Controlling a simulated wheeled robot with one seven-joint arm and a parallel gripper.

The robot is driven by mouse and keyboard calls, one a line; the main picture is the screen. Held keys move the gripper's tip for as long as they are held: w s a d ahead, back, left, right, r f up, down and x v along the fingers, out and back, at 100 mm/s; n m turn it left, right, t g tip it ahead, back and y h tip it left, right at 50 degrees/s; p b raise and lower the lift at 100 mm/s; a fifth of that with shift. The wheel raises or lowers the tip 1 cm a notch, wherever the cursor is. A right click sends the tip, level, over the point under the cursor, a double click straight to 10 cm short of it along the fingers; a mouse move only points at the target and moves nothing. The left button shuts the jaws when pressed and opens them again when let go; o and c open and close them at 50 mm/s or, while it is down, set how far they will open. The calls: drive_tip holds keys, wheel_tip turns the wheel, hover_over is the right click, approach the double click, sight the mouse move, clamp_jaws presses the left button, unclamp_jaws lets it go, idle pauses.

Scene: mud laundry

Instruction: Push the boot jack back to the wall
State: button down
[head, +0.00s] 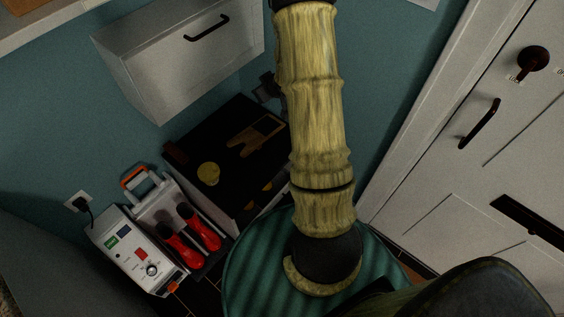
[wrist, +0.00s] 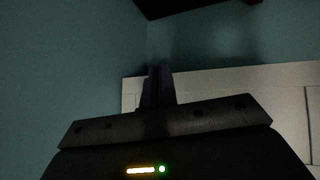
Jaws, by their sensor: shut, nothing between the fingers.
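A flat wooden piece with a forked end, which looks like the boot jack (head: 250,140), lies on the dark top of a low cabinet (head: 225,112) in the head view. Its right side lies close to my arm's outline. The teal wall (head: 175,130) rises behind the cabinet. My gripper (wrist: 157,88) shows in the wrist view with its dark fingers together and empty, facing a teal wall and a white panel. The boot jack does not show in the wrist view. In the head view my arm hides most of the gripper.
A round yellowish object (head: 208,173) lies on the cabinet top near the boot jack. A white wall cabinet (head: 180,60) hangs above. A white door (head: 490,130) is at right.

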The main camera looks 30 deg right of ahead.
wheel_tip(320, 180, down, 10)
drive_tip(key=w+d+t+y+b, duration=0.1)
drive_tip(key=w+d+b, duration=0.1)
drive_tip(key=d+b, duration=0.15)
drive_tip(key=n+t+y+b, duration=0.1)
drive_tip(key=t+y+b, duration=0.1)
drive_tip(key=b, duration=0.5)
hover_over(271, 148)
drive_tip(key=s+d, duration=0.1)
drive_tip(key=s, duration=0.1)
wheel_tip(271, 148, down, 12)
drive_tip(key=s+f+y+b, duration=0.1)
drive_tip(key=f+b, duration=0.1)
drive_tip(key=f, duration=0.3)
drive_tip(key=s+d+f+t+b, duration=0.1)
drive_tip(key=s+f+b, duration=0.1)
drive_tip(key=f, duration=0.3)
drive_tip(key=s+f+t+y+b, duration=0.1)
drive_tip(key=f+b, duration=0.3)
drive_tip(key=f, duration=0.1)
drive_tip(key=shift+s+d+n+y, duration=0.15)
drive_tip(key=shift+s+n+y, duration=0.15)
drive_tip(key=shift+n, duration=0.1)
drive_tip(key=shift+s+f+t, duration=0.15)
drive_tip(key=shift+t, duration=0.15)
